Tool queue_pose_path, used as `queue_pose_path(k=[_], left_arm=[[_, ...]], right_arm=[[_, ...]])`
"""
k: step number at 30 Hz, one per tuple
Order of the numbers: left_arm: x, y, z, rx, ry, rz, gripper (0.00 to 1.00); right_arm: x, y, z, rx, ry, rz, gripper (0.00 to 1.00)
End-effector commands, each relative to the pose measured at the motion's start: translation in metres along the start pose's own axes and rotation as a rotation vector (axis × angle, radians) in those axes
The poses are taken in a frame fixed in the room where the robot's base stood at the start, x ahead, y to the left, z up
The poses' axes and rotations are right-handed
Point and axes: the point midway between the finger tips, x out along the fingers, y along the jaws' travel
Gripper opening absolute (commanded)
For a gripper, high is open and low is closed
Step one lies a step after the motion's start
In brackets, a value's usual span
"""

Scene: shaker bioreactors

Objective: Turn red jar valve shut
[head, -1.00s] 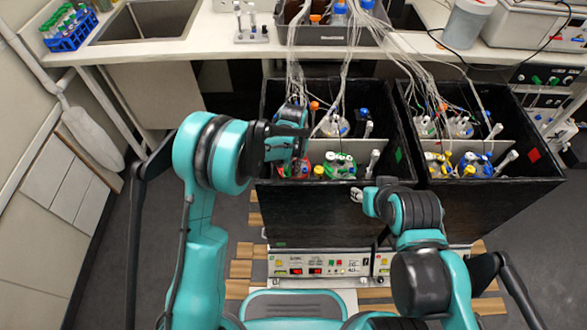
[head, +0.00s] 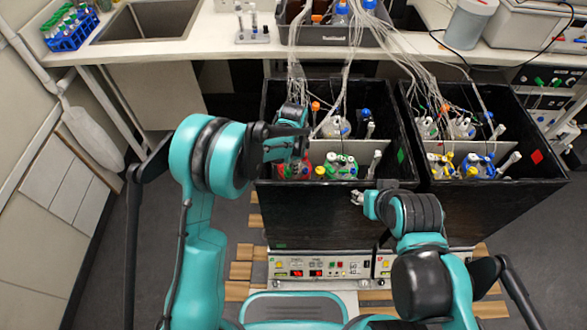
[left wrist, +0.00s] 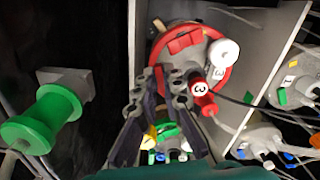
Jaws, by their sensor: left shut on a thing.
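The red jar (left wrist: 228,72) has a red ring lid and sits in the front left corner of the left black box. In the head view only a bit of its red (head: 304,160) shows beside my left gripper. A red valve marked 3 (left wrist: 202,92) is on its lid, with a white piece marked 3 beside it. My left gripper (left wrist: 170,76) reaches down over the jar, its fingers closed at the red valve; the exact contact is partly hidden. My right gripper (head: 357,197) is in front of the boxes, away from the jar; its finger gap is too small to judge.
Jars with green, yellow and blue caps stand near the red jar. The left box wall (head: 330,218) and a light divider (left wrist: 262,50) bound its space. Tubes (head: 345,70) hang from the bench into the boxes. A green knob (left wrist: 42,118) is on the dark wall.

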Motion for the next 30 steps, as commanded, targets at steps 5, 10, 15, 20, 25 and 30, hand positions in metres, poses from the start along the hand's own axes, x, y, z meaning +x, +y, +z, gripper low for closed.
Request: queue_pose_path(k=[5,10,15,20,25,30], left_arm=[[0.0018,0.0004,0.0004,0.135,-0.001,0.002,0.00],[0.0018,0.0001,0.0003,0.233,-0.001,0.002,0.00],[0.0017,-0.0001,0.0002,0.296,-0.001,0.002,0.00],[0.0017,-0.0002,0.0001,0.326,-0.001,0.002,0.00],[0.0017,-0.0003,0.0001,0.336,-0.001,0.002,0.00],[0.0016,-0.0003,0.0001,0.336,-0.001,0.002,0.00]], right_arm=[[0.0015,0.0000,0.0011,0.000,0.000,0.000,0.40],[0.0020,0.0000,0.0014,0.000,0.000,0.000,0.40],[0.0023,0.0000,0.0016,0.000,0.000,0.000,0.40],[0.0024,0.0000,0.0017,0.000,0.000,0.000,0.40],[0.0024,0.0000,0.0017,0.000,0.000,0.000,0.40],[0.0024,0.0000,0.0017,0.000,0.000,0.000,0.40]])
